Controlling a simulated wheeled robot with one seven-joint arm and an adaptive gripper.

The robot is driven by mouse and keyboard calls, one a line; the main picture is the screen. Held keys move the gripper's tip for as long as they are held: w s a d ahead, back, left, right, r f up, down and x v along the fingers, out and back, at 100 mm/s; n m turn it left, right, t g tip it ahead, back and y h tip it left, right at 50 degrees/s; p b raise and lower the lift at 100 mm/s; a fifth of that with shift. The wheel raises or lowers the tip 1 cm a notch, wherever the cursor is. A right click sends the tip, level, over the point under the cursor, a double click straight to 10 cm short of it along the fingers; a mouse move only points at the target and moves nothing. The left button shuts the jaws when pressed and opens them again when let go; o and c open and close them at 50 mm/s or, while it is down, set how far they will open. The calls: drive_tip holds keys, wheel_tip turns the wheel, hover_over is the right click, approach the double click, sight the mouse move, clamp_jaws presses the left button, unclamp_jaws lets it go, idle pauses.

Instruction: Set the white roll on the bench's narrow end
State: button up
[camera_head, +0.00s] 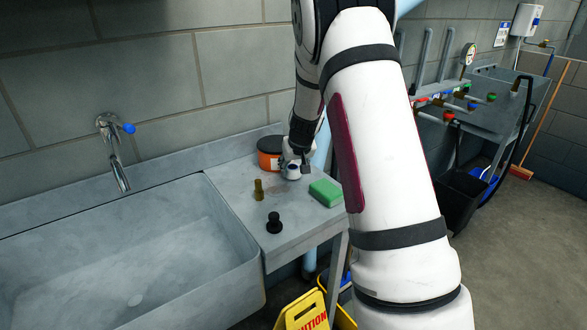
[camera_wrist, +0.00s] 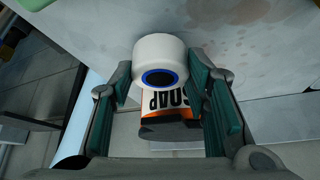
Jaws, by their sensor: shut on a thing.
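The white roll (camera_head: 293,173) has a dark core hole with a blue ring. It is at the bench (camera_head: 290,234), the grey worktop to the right of the sink. In the wrist view the roll (camera_wrist: 160,52) sits between the fingertips of my gripper (camera_wrist: 160,80), which is shut on it. My gripper (camera_head: 296,160) hides part of the roll in the head view. I cannot tell whether the roll touches the worktop.
An orange and black soap tub (camera_head: 268,147) stands close behind the roll. A green sponge (camera_head: 325,192), a brass fitting (camera_head: 258,189) and a black stopper (camera_head: 274,223) stand on the bench. The sink (camera_head: 130,265) lies left. A yellow caution sign (camera_head: 303,312) stands below the front edge.

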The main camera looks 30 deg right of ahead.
drive_tip(key=shift+w+f, duration=0.25)
drive_tip(key=shift+f, duration=0.35)
drive_tip(key=shift+d+f, duration=0.1)
drive_tip(key=o, duration=0.9)
drive_tip(key=shift+o, duration=0.2)
